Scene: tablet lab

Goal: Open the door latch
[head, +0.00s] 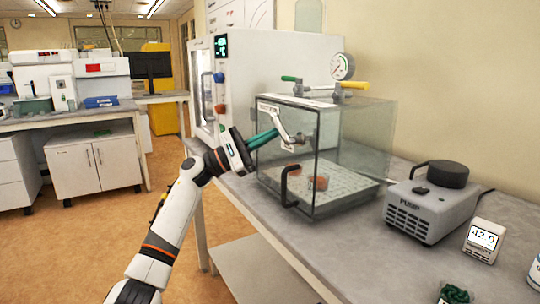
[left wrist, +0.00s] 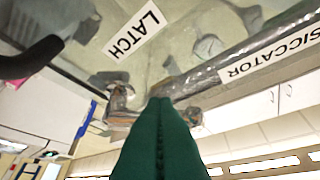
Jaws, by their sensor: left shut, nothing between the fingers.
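The clear desiccator box (head: 352,150) stands on the bench with its glass door closed on the front. A grey metal latch lever (head: 284,127) sits at the door's upper edge, slanting down to the right. My left gripper (head: 275,133) has its green fingers shut and empty, with the tips close beside the latch. In the left wrist view the shut fingers (left wrist: 160,104) point at metal latch parts (left wrist: 119,97); whether they touch is unclear. A white LATCH label (left wrist: 135,34) is on the door. The black door handle (head: 285,187) is below. My right gripper is not in view.
A grey pump (head: 424,213) and a small display reading 42.0 (head: 484,240) stand right of the box. A large white cabinet (head: 260,75) stands behind it. A gauge (head: 343,66) and valves sit on top. The floor on the left is clear.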

